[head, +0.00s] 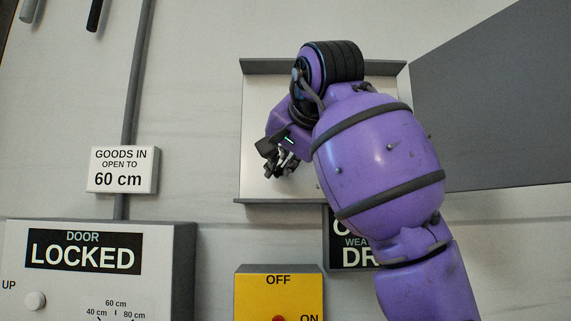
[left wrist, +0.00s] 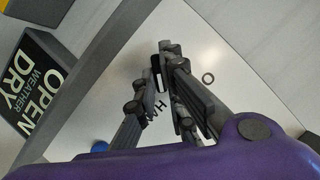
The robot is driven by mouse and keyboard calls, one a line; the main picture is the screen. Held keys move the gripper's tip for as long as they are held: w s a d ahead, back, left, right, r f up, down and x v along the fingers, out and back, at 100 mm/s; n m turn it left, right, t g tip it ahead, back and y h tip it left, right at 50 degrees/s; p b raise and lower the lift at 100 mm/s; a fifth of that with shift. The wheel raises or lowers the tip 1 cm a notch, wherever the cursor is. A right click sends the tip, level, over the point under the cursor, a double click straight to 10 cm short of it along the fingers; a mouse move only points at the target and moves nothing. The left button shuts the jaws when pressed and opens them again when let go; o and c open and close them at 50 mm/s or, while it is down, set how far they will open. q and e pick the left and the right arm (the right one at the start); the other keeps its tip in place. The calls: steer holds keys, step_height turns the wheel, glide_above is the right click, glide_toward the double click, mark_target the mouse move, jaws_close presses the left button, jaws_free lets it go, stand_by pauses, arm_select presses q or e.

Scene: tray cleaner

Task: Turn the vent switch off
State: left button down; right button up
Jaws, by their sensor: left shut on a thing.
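My left gripper (head: 278,160) is at the pale panel (head: 262,105) with grey ledges at its top and bottom. In the left wrist view its fingers (left wrist: 168,62) are shut on a small dark part, which looks like the vent switch (left wrist: 157,72); the fingers hide most of it. Dark letters show beside the fingers, partly covered. Which way the switch points cannot be told. My right gripper is not in view.
A yellow OFF/ON box (head: 278,292) is below the panel. A black weather sign (head: 341,252) is partly behind my arm. A DOOR LOCKED box (head: 100,250) and a GOODS IN sign (head: 123,170) are at left. A large grey board (head: 495,110) is at right.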

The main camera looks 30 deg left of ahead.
arm_select(q)
steer(key=n, duration=0.1)
steer(key=n+h, duration=0.1)
steer(key=shift+s+a+n+h, duration=0.1)
steer(key=shift+a+n+h, duration=0.05)
steer(key=shift+n+h, duration=0.15)
steer(key=shift+a+n+t+h, duration=0.1)
steer(key=shift+n+t+h, duration=0.55)
steer(key=shift+n, duration=0.45)
steer(key=shift+s, duration=0.1)
steer(key=c, duration=1.8)
jaws_free()
steer(key=shift+c, duration=0.2)
steer(key=shift+r, duration=0.1)
steer(key=v, duration=1.2)
